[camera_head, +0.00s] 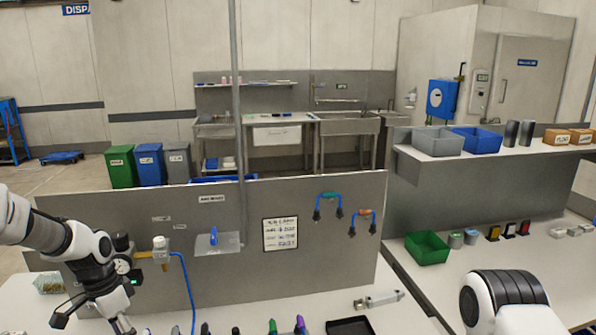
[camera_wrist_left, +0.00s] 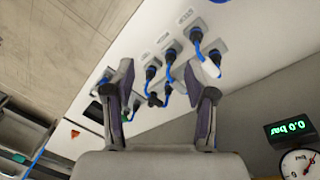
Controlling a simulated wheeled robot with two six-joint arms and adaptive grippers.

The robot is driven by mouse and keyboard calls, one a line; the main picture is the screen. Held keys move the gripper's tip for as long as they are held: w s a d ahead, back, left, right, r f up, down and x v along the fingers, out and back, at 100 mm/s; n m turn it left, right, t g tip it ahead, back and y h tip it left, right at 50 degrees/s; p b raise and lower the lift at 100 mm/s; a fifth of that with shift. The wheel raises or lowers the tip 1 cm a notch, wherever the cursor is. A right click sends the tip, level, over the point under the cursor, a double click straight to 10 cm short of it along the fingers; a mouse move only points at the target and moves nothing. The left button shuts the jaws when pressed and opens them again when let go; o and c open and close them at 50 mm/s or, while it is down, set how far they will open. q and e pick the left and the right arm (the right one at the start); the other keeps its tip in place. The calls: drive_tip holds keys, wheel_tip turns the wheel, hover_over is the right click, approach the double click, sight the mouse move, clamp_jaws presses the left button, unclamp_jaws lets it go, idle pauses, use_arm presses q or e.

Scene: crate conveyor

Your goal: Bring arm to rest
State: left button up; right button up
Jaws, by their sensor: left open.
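My left arm comes in from the left in the head view. My left gripper (camera_head: 92,318) hangs low at the left of the white bench (camera_head: 225,300), with its fingers spread. In the left wrist view the two fingers of my left gripper (camera_wrist_left: 166,90) stand apart with nothing held between them. Black plugs with blue cables (camera_wrist_left: 170,55) show beyond the fingers; I cannot tell how far away they are. Part of my right arm shows at the lower right of the head view, but its gripper is out of view.
A grey upright panel (camera_head: 330,245) backs the bench, with a fitting and blue hose (camera_head: 187,285) near my left arm. A green bin (camera_head: 427,248) stands on the right-hand bench. A pressure display (camera_wrist_left: 290,130) and round gauge (camera_wrist_left: 298,163) are at the wrist view's lower right.

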use_arm(q)
drive_tip(key=s+d+f+g+b, duration=0.1)
drive_tip(key=s+d+f+b, duration=0.15)
drive_tip(key=s+f, duration=0.4)
drive_tip(key=s+d+f+g+b, duration=0.1)
drive_tip(key=s+d+f+g, duration=0.2)
drive_tip(key=f, duration=0.7)
drive_tip(key=s+d+f+b, duration=0.1)
drive_tip(key=s+d+f, duration=0.2)
drive_tip(key=s+f, duration=0.4)
drive_tip(key=s+d+f+n+y+b, duration=0.1)
drive_tip(key=s+d+f+n, duration=0.1)
drive_tip(key=s+f, duration=0.45)
drive_tip(key=s+d+f+n+b, duration=0.15)
drive_tip(key=s+f, duration=0.25)
drive_tip(key=s, duration=0.6)
drive_tip(key=w+n+t, duration=0.1)
drive_tip(key=w+r+n+t, duration=0.1)
drive_tip(key=t, duration=0.1)
drive_tip(key=w+n+t, duration=0.1)
drive_tip(key=w+n, duration=0.1)
drive_tip(key=shift+d+r+t+y, duration=0.15)
drive_tip(key=shift+r+t+y, duration=0.15)
drive_tip(key=shift+r+y, duration=0.1)
